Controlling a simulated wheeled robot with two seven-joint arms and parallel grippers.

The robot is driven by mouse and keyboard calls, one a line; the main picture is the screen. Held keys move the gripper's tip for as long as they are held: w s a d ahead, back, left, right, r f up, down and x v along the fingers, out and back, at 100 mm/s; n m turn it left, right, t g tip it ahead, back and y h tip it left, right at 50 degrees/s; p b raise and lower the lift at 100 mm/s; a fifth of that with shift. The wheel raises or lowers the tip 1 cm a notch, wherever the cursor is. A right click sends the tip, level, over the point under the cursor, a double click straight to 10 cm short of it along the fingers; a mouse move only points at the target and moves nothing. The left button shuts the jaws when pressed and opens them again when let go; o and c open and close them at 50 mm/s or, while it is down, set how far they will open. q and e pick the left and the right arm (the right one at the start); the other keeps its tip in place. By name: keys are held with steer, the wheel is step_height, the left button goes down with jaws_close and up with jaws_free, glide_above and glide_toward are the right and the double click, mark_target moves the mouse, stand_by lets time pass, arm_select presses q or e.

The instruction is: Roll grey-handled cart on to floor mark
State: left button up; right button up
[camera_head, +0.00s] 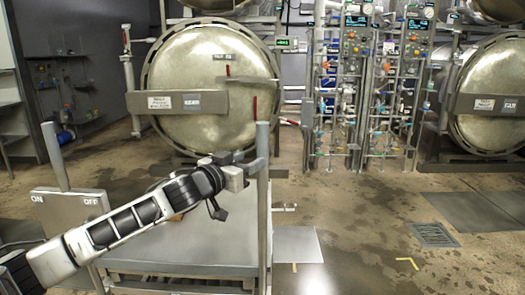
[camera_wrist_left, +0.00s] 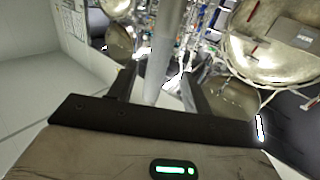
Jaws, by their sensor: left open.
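The cart has a flat grey deck (camera_head: 185,245) and upright grey handle posts, one at its right (camera_head: 263,200) and one at its left (camera_head: 54,155). My left gripper (camera_head: 254,166) is at the upper part of the right post. In the left wrist view the post (camera_wrist_left: 164,45) runs between the two open dark fingers (camera_wrist_left: 158,90); neither finger appears pressed on it. Yellow corner marks on the floor (camera_head: 407,262) lie to the right of the cart, with another piece (camera_head: 294,267) closer to it. My right gripper is not in view.
A grey ON/OFF box (camera_head: 65,208) stands at the left. A large round autoclave door (camera_head: 215,85) is behind the cart, with a pipe and valve rack (camera_head: 370,90) farther right. A floor drain (camera_head: 432,235) lies right. The wet floor between is mostly clear.

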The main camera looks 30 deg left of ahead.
mark_target(259, 154)
arm_select(q)
steer(key=w+p, duration=0.1)
steer(key=w, duration=0.4)
steer(key=shift+w+d+r, duration=0.1)
steer(key=shift+w, duration=0.85)
